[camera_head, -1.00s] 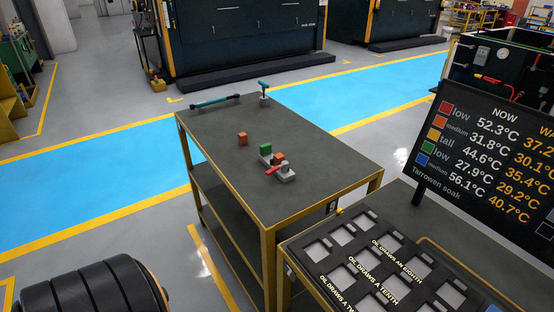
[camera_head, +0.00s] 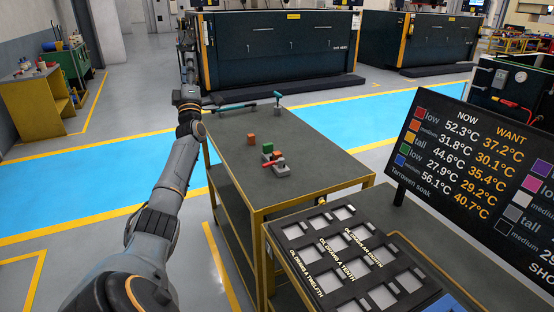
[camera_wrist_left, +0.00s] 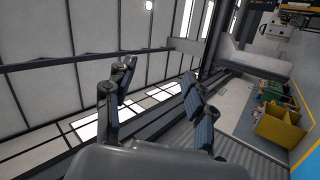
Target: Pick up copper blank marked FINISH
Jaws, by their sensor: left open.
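A second copper-coloured piece (camera_head: 278,158) sits at a small grey fixture (camera_head: 283,170) with a red handle, beside a green block (camera_head: 267,148). No FINISH mark is readable on either copper piece. My left arm rises at the left of the head view, with its hand near the top edge, left of the cart and well away from the blocks. In the left wrist view my left gripper (camera_wrist_left: 158,88) is open and empty, with its fingers spread towards wall and ceiling. My right gripper is out of view.
The cart top (camera_head: 310,165) has free room around the blocks. A teal-handled tool (camera_head: 238,106) and a teal-topped stand (camera_head: 278,100) are at its far edge. A black slotted tray (camera_head: 310,232) and a temperature screen (camera_head: 470,165) stand at the front right.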

